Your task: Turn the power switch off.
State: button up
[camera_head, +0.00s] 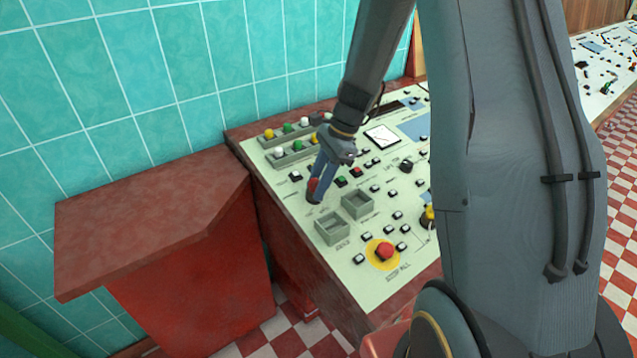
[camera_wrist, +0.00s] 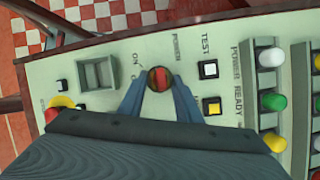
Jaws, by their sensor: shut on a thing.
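The power switch (camera_wrist: 160,79) is a round dark knob with a red top, on the pale control panel in the wrist view. My gripper (camera_wrist: 160,90) is shut on this knob, one blue-grey finger on each side. In the head view my gripper (camera_head: 314,186) reaches down to the panel's left part, and the red of the knob shows at its fingertips. The fingers partly cover the knob there, and its exact turn angle is hard to tell.
Near the knob are a white TEST button (camera_wrist: 208,69), a yellow button (camera_wrist: 212,106) and rows of coloured lamps (camera_head: 288,128). Two grey recessed boxes (camera_head: 358,204) and a red stop button (camera_head: 383,251) on yellow lie nearer. A red desk (camera_head: 150,215) stands left.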

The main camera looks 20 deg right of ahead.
jog(key=shift+w, duration=0.1)
dwell(0.3)
jog(key=o, duration=1.1)
jog(key=shift+r, duration=0.1)
jog(key=b+v, duration=0.1)
jog(key=v, duration=0.6)
jog(key=shift+d+r+b, duration=0.25)
jog(key=shift+r+b, duration=0.05)
jog(key=shift+b, duration=0.05)
jog(key=s+a+n+h, duration=0.1)
jog(key=s+n, duration=0.5)
jog(key=s+a+f+n+t+h, duration=0.1)
jog(key=s+n+h, duration=0.1)
jog(key=s+n, duration=0.3)
jog(key=s+a+n+h, duration=0.1)
jog(key=s+a+n, duration=0.1)
jog(key=s+n, duration=0.4)
jog(key=shift+s+f+n+t, duration=0.25)
jog(key=shift+s+n+t, duration=0.05)
jog(key=shift+s, duration=0.15)
